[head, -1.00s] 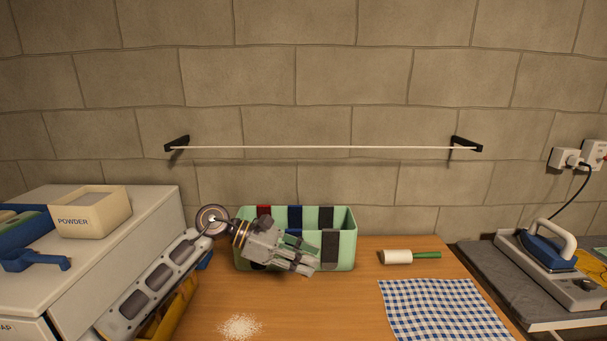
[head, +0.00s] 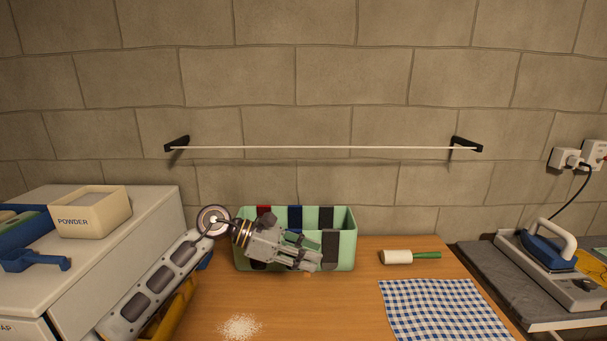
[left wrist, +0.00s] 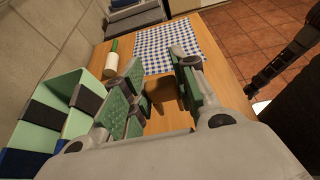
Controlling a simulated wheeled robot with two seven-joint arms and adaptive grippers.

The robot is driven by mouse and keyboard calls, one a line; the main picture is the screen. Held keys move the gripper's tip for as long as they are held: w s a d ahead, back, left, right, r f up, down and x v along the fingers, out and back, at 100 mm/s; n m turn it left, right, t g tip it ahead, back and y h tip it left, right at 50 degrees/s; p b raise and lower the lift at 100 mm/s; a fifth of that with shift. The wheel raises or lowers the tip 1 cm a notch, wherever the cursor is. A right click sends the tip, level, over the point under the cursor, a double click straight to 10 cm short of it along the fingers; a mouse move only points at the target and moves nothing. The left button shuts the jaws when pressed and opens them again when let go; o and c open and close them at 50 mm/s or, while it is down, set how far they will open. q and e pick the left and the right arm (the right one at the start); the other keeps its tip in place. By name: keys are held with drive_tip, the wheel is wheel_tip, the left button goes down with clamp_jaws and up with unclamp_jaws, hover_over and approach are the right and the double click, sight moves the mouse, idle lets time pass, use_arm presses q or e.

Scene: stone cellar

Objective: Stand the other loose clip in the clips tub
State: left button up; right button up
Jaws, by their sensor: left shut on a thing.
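My left gripper (head: 316,262) is in front of the green tub (head: 345,248), near the tabletop. In the left wrist view its two green-padded fingers (left wrist: 160,95) are shut on a small brown thing (left wrist: 164,90), which seems to be the loose clip; the fingers hide part of it. The tub has red, blue and black bands on its walls, and it also shows at the left of the left wrist view (left wrist: 52,92). Its inside is mostly hidden, and I cannot tell whether it is the clips tub. My right gripper is not in view.
A lint roller (head: 398,257) and a checked cloth (head: 440,308) lie right of the tub. White powder (head: 240,326) is spilled on the table front. A powder box (head: 92,211) stands on the white cabinet. An iron (head: 548,250) stands at right. A rail (head: 320,147) crosses the wall.

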use_arm(q)
drive_tip(key=a+r+n+t, duration=0.2)
drive_tip(key=a+r, duration=0.2)
drive_tip(key=r, duration=0.7)
drive_tip(key=a+n+t, duration=0.2)
drive_tip(key=a+t, duration=0.1)
drive_tip(key=a, duration=0.5)
drive_tip(key=s+a+f+n+t, duration=0.1)
drive_tip(key=s+a+f, duration=0.1)
drive_tip(key=f, duration=0.6)
drive_tip(key=s+a+f+n+t+y, duration=0.1)
drive_tip(key=s+a+f, duration=0.2)
drive_tip(key=a+f, duration=0.2)
drive_tip(key=s+a+f+n+y, duration=0.1)
drive_tip(key=s+a+f, duration=0.1)
drive_tip(key=f, duration=0.9)
drive_tip(key=shift+s+a+f+t, duration=0.3)
drive_tip(key=shift+s+a+t, duration=0.1)
drive_tip(key=shift+a, duration=0.4)
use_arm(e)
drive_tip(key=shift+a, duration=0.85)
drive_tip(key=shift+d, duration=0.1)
